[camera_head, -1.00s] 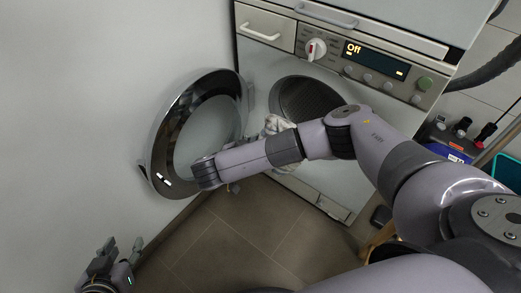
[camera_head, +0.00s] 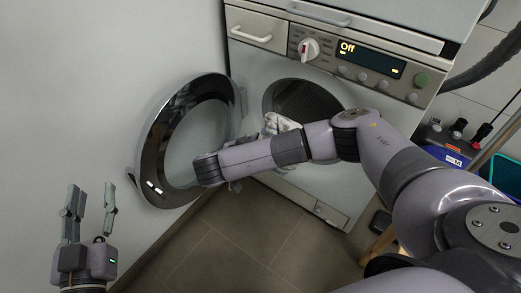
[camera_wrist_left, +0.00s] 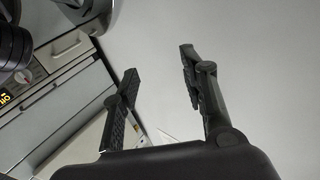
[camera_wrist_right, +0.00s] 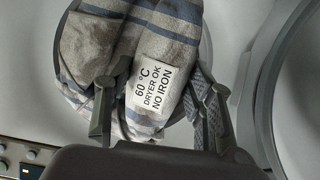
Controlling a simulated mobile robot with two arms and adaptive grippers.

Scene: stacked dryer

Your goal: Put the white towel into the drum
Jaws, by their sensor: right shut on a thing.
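In the right wrist view the towel (camera_wrist_right: 150,50) fills the upper middle, with a white care label facing the camera. My right gripper (camera_wrist_right: 155,85) is shut on the towel; in the head view my arm hides it. The dark round drum (camera_head: 300,100) is open, its lower part covered by my arm. My left gripper (camera_head: 92,187) is open and empty at the lower left; its spread fingers (camera_wrist_left: 158,62) show in its wrist view.
The round dryer door (camera_head: 150,150) stands swung open to the left of the drum. The control panel (camera_head: 370,60) reads "Off". A plain wall (camera_head: 90,80) is at left. The tiled floor (camera_head: 230,240) is clear. Bottles and a blue container (camera_head: 447,155) stand at right.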

